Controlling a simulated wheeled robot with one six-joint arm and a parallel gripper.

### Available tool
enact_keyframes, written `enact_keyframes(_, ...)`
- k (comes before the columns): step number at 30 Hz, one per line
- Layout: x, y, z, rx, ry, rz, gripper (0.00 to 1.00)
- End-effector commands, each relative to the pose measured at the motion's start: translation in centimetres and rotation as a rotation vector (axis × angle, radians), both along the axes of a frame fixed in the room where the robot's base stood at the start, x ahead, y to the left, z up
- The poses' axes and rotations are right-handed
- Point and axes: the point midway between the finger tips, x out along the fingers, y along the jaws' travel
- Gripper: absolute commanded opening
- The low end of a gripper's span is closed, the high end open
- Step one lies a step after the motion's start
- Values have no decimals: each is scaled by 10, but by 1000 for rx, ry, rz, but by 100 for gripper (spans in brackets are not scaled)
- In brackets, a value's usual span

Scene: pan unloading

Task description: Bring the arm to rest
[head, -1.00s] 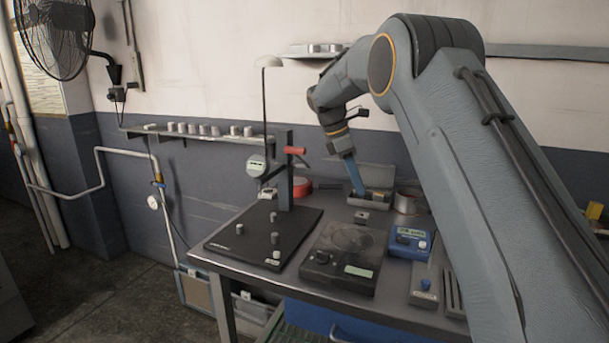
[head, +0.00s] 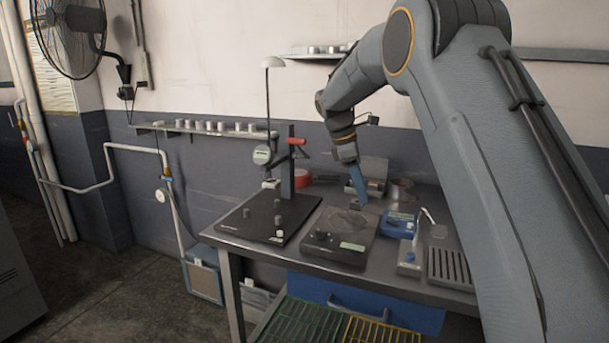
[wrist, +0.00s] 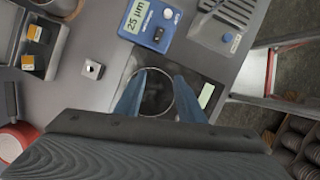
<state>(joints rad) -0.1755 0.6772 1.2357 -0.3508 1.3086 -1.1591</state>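My gripper (head: 370,197) hangs from my arm over the rear of the workbench (head: 232,246), its blue fingers pointing down. In the wrist view its two blue fingers (wrist: 160,76) stand apart, and nothing shows held between them. Through the gap I see the round ring-marked top of a black device with a small display (wrist: 206,95). The same device (head: 338,238) stands in the middle of the bench in the head view, in front of the gripper. My gripper appears above the bench, apart from the device. The exact height is hard to tell.
A blue meter (head: 399,222) stands right of the black device. A small metal block (wrist: 93,69) and a grey box with yellow pieces (wrist: 33,47) lie nearby. A dial-gauge stand (head: 287,175) rises on a black plate at left. A red roll (head: 303,178) lies behind it.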

Motion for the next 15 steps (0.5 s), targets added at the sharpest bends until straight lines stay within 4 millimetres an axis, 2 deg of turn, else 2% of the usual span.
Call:
enact_keyframes(8, -43, -11, -18, 65, -53, -181, 35)
enact_keyframes(11, -70, -15, -29, 99, -80, -287, 35)
enact_keyframes(15, -125, -23, -48, 161, -129, -498, 35)
